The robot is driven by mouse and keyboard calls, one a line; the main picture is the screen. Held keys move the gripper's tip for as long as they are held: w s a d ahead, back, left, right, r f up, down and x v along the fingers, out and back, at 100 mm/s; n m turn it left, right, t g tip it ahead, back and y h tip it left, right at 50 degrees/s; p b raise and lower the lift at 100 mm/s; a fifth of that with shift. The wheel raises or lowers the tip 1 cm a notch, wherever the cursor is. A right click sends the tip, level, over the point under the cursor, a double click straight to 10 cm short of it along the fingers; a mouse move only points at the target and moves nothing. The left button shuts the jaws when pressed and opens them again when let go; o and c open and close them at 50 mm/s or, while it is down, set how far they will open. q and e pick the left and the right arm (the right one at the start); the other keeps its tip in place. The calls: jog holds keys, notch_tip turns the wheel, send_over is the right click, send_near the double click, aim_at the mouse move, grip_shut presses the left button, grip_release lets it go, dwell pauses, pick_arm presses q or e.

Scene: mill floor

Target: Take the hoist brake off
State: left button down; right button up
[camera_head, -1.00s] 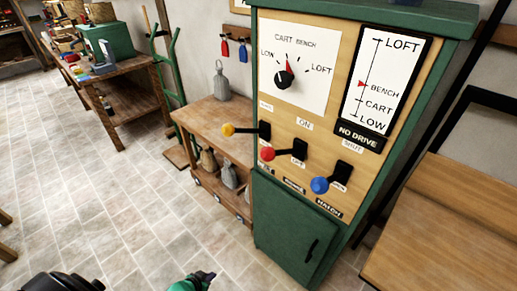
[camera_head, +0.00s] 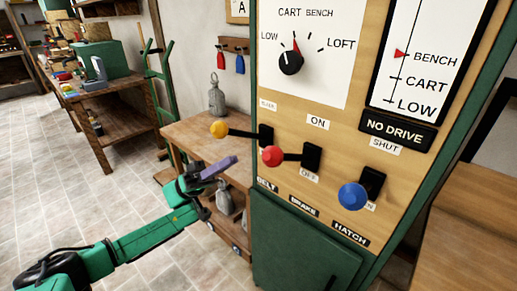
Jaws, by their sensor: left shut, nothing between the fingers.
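The hoist cabinet (camera_head: 300,255) has a wooden panel with three levers. The brake lever has a red knob (camera_head: 272,156) and sticks out to the left from its black slot, above the BRAKE label (camera_head: 304,205). An ON label (camera_head: 318,123) is above that slot, and a label partly covered by the lever is below it. The yellow-knobbed belt lever (camera_head: 219,129) and the blue-knobbed hatch lever (camera_head: 352,196) flank it. My left gripper (camera_head: 226,165) is shut and empty, left of the red knob and below the yellow one, apart from both in the picture. My right gripper is out of view.
A NO DRIVE plate (camera_head: 401,133) is under the gauge. A low wooden bench (camera_head: 200,128) with weights stands behind my gripper. Tiled floor is open at left.

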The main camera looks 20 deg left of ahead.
aim_at(293, 157)
pick_arm(q)
jog(key=shift+s+d+r, duration=0.1)
jog(key=p+x, duration=0.4)
jog(key=x, duration=0.5)
jog(key=shift+d+r, duration=0.2)
jog(key=shift+d, duration=0.15)
jog(key=shift+f, duration=0.1)
